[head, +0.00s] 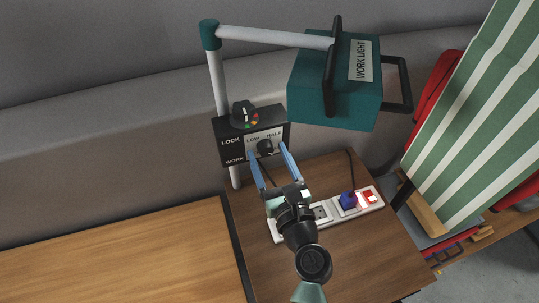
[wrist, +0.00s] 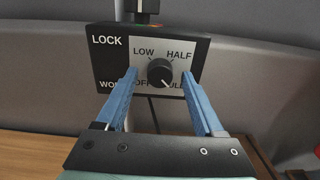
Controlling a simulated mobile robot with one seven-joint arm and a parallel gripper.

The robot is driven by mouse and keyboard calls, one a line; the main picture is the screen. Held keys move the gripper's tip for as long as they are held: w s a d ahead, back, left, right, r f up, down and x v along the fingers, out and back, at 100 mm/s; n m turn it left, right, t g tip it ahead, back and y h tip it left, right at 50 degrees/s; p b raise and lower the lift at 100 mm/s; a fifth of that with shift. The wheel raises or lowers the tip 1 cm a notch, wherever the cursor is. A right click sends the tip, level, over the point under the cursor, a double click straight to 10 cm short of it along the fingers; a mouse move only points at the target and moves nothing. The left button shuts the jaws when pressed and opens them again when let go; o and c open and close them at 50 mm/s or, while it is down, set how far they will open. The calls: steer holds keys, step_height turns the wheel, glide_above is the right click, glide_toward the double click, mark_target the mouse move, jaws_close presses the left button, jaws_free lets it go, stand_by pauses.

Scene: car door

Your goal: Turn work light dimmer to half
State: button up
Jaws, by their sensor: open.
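The dimmer knob (wrist: 161,72) is a small black round knob on a light plate marked LOW, HALF, OFF and, partly hidden, FULL. Its white pointer line points to the lower right, towards the FULL label. The knob also shows in the head view (head: 265,147). The plate is on a black control box (head: 229,142) marked LOCK, fixed to a grey post. My gripper (wrist: 160,78) is open, with one blue finger on each side of the knob and visible gaps. The teal work light (head: 335,90) hangs from the post's arm at upper right.
A second knob with a coloured scale (head: 244,115) sits on top of the box. A white power strip (head: 328,212) with a blue plug and red switch lies on the wooden table (head: 350,265) below. A striped green cushion (head: 480,110) stands at right.

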steer(key=shift+c, duration=0.3)
jaws_close()
steer(key=n+b, duration=0.2)
steer(key=n, duration=0.2)
steer(key=shift+f+n, duration=0.1)
steer(key=shift+n, duration=0.2)
steer(key=n+b, duration=0.2)
steer(key=n, duration=0.2)
steer(key=shift+n, duration=0.3)
steer(key=n+b, duration=0.3)
steer(key=n, duration=0.1)
steer(key=shift+n, duration=0.3)
steer(key=shift+n+b, duration=1.1)
steer(key=shift+n, duration=0.9)
